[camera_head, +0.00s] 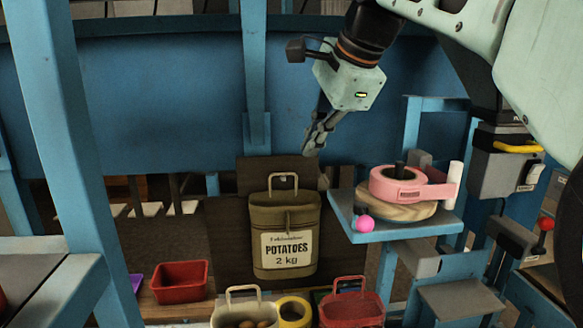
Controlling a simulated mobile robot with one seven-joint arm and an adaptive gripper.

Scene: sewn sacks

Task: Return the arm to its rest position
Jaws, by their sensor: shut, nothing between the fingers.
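My gripper (314,143) hangs from my arm at the upper middle of the head view. Its fingers point down and slightly left, shut, with nothing between them. It is above and to the right of an olive-green sack (285,217) and apart from it. The sack stands upright, with a handle on top and a white label reading "POTATOES 2 kg". My arm comes in from the upper right corner.
A blue shelf (370,232) at right holds a pink tape roll (396,186) and a pink ball (365,223). A red tray (180,284), a tub (245,308) and a red basket (351,305) stand low in front. A blue post (75,150) rises at left.

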